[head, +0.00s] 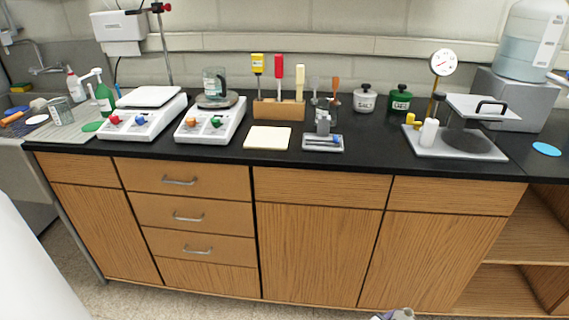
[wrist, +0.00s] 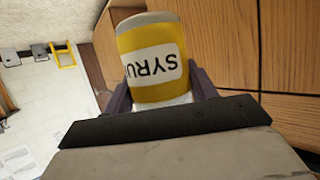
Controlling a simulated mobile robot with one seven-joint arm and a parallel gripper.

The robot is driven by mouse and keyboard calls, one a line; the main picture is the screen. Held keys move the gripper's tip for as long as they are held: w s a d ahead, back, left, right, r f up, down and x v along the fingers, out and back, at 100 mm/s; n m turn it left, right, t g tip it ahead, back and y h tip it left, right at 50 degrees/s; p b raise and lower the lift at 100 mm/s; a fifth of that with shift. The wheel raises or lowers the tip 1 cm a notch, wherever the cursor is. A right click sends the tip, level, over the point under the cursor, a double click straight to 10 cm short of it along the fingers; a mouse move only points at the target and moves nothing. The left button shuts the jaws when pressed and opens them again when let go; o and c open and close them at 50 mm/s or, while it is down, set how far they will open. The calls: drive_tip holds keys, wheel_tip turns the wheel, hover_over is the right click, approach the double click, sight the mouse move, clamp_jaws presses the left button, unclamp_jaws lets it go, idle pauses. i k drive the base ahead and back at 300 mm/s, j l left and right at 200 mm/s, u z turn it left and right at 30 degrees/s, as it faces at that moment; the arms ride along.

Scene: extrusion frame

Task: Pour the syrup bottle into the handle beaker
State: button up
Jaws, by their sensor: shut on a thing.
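The syrup bottle (wrist: 150,38), yellow with a pale label reading "SYRU", is in the wrist view. My gripper (wrist: 160,92) is shut on it, with a dark finger on each side. The bottle's lower part in the picture is hidden behind the gripper body.
A second hot plate (head: 142,115) stands left of the beaker. A wooden tool block (head: 278,109) is close on its right. A cream pad (head: 268,138) lies in front. A press stand (head: 456,143) is farther right. The black counter's front edge is mostly clear.

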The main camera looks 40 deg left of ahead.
sight(215, 77)
drive_tip(key=k+j, duration=0.15)
drive_tip(key=j, duration=0.2)
drive_tip(key=k+j, duration=0.2)
drive_tip(key=j, duration=0.2)
drive_tip(key=k+j, duration=0.15)
drive_tip(key=j, duration=0.2)
drive_tip(key=k+j+z, duration=0.1)
drive_tip(key=j, duration=0.3)
drive_tip(key=k+j, duration=0.25)
drive_tip(key=j, duration=0.1)
